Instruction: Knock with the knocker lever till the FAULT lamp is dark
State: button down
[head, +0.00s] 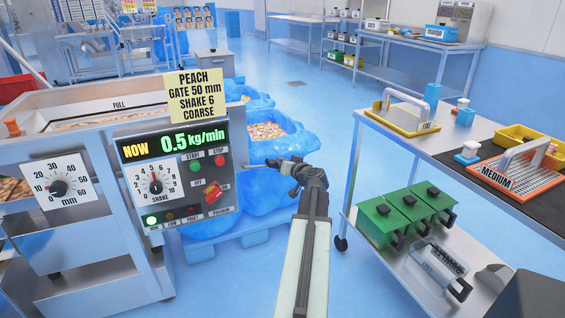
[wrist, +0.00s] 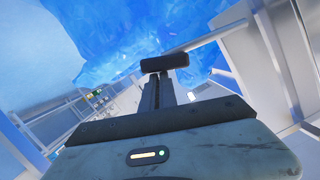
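The control panel (head: 176,180) stands at left, reading "NOW 0.5 kg/min". In its bottom lamp row, the left lamp (head: 152,220) glows green; the FAULT lamp (head: 193,210) looks dark, though its label is small. A red-orange rotary switch (head: 212,193) sits at the panel's right.
A yellow note (head: 194,96) reads "PEACH, GATE 50 mm, SHAKE 6, COARSE". Blue-lined bags (head: 262,160) stand on a blue pallet (head: 230,240) behind my gripper. At right, a steel cart (head: 455,150) carries sieves and green boxes (head: 380,222). Open floor (head: 330,140) lies between.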

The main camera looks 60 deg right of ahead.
jog(key=r+p, duration=0.3)
jog(key=d+r+p, duration=0.1)
jog(key=p, duration=0.1)
jog(key=shift+s+r, duration=0.25)
jog(key=shift+r, duration=0.15)
jog(key=f+p+v, duration=0.1)
jog(key=v, duration=0.9)
jog(key=shift+s+d, duration=0.3)
jog(key=shift+s, duration=0.05)
jog(key=shift+f, duration=0.15)
